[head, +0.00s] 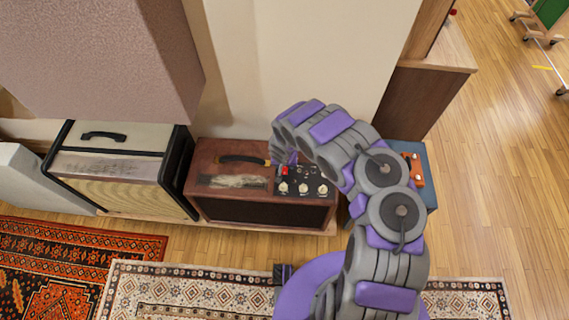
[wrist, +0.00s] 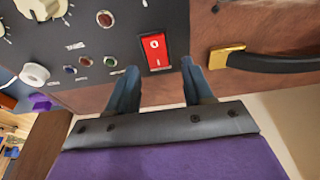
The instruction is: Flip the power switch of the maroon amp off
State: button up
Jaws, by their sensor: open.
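The maroon amp (head: 217,205) sits low against the wall in the head view, with a black control panel (head: 309,189) on the right of its top. Its red power switch (wrist: 154,51) shows in the wrist view, marked O and I; the switch also shows in the head view (head: 284,171). Which side is pressed in, I cannot tell. My gripper (wrist: 160,68) is open, its two blue-grey fingertips on either side of the switch's near end, with nothing between them. Whether they touch the panel is unclear. In the head view my arm hides the fingers.
A cream amp (head: 115,140) stands left of the maroon one, and a blue amp (head: 430,189) stands to the right, partly behind my arm. The maroon amp's black handle (wrist: 285,63) lies right of my fingers. Knobs (wrist: 33,75) are at left. Patterned rugs (head: 205,286) cover the front floor.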

jog(key=p+v, duration=1)
jog(key=v, duration=0.6)
